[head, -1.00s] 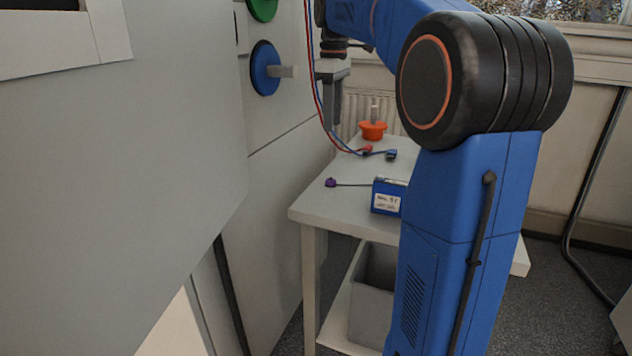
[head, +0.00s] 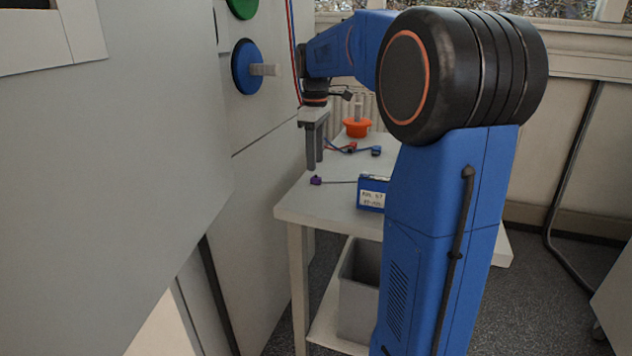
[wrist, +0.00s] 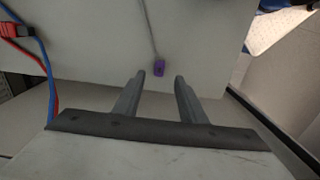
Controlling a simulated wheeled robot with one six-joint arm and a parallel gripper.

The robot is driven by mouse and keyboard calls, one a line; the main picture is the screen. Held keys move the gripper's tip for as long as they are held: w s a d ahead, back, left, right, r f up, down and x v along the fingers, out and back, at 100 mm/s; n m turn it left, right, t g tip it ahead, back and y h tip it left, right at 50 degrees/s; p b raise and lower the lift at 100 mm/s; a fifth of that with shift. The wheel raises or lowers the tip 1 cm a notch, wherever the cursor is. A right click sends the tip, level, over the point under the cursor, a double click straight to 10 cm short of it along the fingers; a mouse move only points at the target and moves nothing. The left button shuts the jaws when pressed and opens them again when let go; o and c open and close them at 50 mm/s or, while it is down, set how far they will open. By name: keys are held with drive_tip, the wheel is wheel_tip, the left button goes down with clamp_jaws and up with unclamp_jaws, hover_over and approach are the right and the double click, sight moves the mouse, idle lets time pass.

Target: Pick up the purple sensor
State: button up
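The purple sensor (head: 316,180) lies on the white table near its left edge, with a thin grey cable running right to a blue box. In the wrist view the purple sensor (wrist: 159,68) sits just beyond and between the fingertips, its cable running up the picture. My gripper (head: 315,167) points down above the table's left side, close to the sensor in the head view. In the wrist view my gripper (wrist: 159,77) is open, with nothing between its fingers.
The white table (head: 300,208) also bears a labelled blue box (head: 372,192), an orange round item (head: 357,127) and red and blue leads with connectors (head: 375,151). A grey cabinet wall with a blue disc knob (head: 245,67) stands close on the left. A grey bin (head: 358,300) is below.

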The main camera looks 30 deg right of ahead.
sight(316, 177)
drive_tip(key=shift+d+f, duration=0.15)
drive_tip(key=shift+f, duration=2.45)
clamp_jaws()
